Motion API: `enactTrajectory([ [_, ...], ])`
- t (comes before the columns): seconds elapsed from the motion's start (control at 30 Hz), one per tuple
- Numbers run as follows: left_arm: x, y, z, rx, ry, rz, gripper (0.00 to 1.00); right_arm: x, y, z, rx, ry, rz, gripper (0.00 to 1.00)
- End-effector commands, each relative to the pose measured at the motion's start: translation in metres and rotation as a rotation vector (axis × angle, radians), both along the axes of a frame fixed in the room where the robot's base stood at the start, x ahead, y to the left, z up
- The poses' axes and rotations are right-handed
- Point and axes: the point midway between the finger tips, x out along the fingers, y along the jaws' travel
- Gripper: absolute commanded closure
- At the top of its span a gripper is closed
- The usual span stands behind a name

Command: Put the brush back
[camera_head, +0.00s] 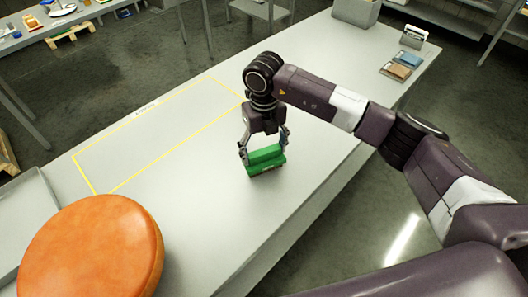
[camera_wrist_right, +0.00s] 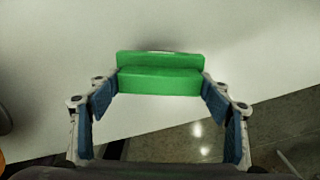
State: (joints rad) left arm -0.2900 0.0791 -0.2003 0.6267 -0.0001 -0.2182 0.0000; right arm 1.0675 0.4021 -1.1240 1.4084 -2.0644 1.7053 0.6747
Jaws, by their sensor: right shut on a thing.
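The green brush (camera_head: 265,160) is at the near edge side of the grey table, right of the yellow outline. My right gripper (camera_head: 264,148) points down over it and is shut on it, one finger at each end. In the right wrist view the brush (camera_wrist_right: 160,80) lies between the blue-padded fingers of the gripper (camera_wrist_right: 160,88). Its underside is hidden, and I cannot tell whether it touches the table. My left gripper is not in view.
The grey table (camera_head: 215,190) has a yellow taped rectangle (camera_head: 150,160) with bare surface inside. An orange cheese wheel (camera_head: 92,250) sits at the near left, beside a metal tray (camera_head: 30,215). A grey bin (camera_head: 356,12), a card holder (camera_head: 414,37) and small boxes (camera_head: 396,71) stand at the far end.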

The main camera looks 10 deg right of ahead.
Motion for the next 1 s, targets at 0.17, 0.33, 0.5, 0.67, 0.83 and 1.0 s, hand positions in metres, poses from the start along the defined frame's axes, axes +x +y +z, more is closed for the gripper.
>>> enactTrajectory([
  [0.17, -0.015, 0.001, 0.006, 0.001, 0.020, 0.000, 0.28, 0.000, 0.001, -0.018, 0.001, -0.002, 0.000, 0.54],
  [0.33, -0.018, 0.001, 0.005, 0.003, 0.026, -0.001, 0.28, 0.000, 0.001, -0.019, 0.002, -0.003, 0.001, 0.54],
  [0.5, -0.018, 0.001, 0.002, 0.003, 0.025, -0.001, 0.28, 0.000, 0.000, -0.021, 0.000, -0.002, 0.000, 0.25],
  [0.67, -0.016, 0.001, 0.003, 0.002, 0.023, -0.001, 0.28, 0.000, 0.000, -0.021, 0.000, -0.001, 0.000, 0.11],
  [0.83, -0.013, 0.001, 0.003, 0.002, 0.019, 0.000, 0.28, 0.000, 0.000, -0.021, 0.000, -0.001, 0.000, 0.11],
  [1.0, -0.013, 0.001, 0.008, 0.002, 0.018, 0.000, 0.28, 0.000, 0.000, -0.016, 0.000, -0.001, 0.000, 0.11],
])
